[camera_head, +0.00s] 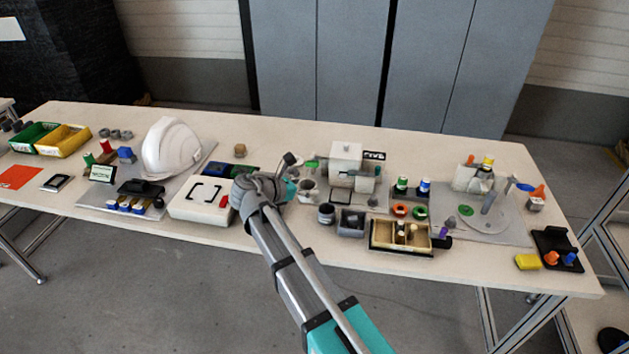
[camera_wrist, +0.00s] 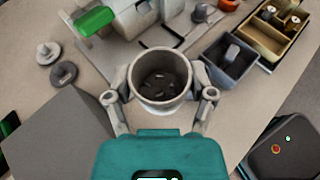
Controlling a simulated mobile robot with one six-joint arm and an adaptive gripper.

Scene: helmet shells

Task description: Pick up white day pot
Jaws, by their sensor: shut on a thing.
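The white day pot (camera_wrist: 160,82) is a pale round pot, open at the top, with dark lumpy contents inside. In the wrist view it sits upright between the two fingers of my gripper (camera_wrist: 160,96), which is shut on it from both sides. In the head view the pale pot (camera_head: 308,190) shows just right of my gripper (camera_head: 297,188), left of a white machine. My forearm hides part of the table there. I cannot tell whether the pot's base touches the table.
A grey bin (camera_wrist: 232,58) and a divided wooden tray (camera_wrist: 272,36) lie to the right of the pot. A dark cup (camera_head: 326,214) stands close by in the head view. The white machine (camera_head: 346,158) is behind. A white flat box (camera_head: 200,202) and helmet (camera_head: 171,147) are left.

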